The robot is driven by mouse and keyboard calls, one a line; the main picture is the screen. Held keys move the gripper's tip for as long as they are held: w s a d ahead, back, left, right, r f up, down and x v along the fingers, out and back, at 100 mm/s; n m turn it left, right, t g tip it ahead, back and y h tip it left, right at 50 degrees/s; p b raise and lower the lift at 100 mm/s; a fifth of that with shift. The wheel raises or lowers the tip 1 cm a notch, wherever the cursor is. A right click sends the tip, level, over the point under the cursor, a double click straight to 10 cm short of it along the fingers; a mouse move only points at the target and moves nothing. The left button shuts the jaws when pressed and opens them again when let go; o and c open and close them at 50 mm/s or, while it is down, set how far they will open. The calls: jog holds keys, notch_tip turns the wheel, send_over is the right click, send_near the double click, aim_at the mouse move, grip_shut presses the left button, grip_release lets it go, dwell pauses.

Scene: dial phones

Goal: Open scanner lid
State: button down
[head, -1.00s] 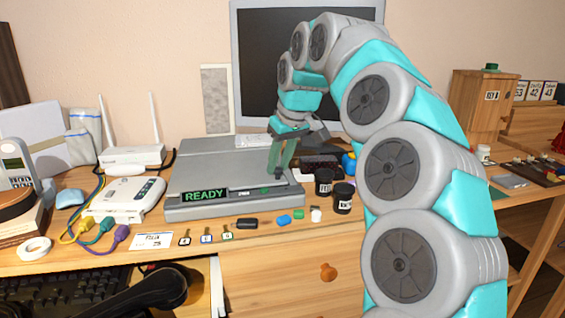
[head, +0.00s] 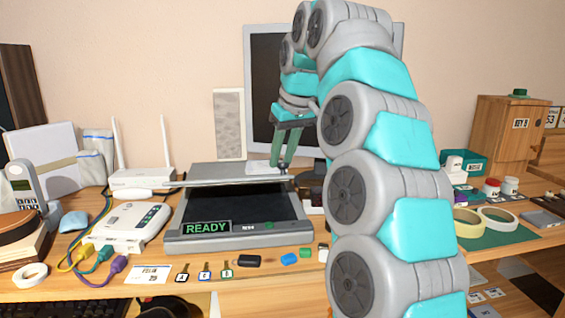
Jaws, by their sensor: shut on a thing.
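The scanner (head: 240,238) stands on the desk with a lit READY display at its front. Its grey lid (head: 215,173) is raised at the front edge and partly open. The dark scanning bed (head: 240,207) shows beneath it. My gripper (head: 282,166) is at the right part of the lid's front edge, shut on the lid. My arm comes in from the right and hides things behind it.
A white router (head: 130,223) with cables stands left of the scanner. A monitor (head: 262,100) stands behind. Small items, including a blue one (head: 288,259), lie in front. Rolls of tape (head: 497,219) lie at the right.

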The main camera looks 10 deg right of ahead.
jog(key=shift+w+d+r, duration=0.1)
jog(key=shift+w+d, duration=0.05)
jog(key=shift+d, duration=0.2)
jog(key=c, duration=0.8)
grip_release()
jog(key=shift+d, duration=0.1)
jog(key=shift+o, duration=0.9)
jog(key=shift+r, duration=0.15)
jog(key=shift+r, duration=0.3)
jog(key=s+d+b, duration=0.2)
jog(key=s+d, duration=0.2)
jog(key=s, duration=0.7)
jog(key=shift+s+d, duration=0.25)
jog(key=shift+s, duration=0.05)
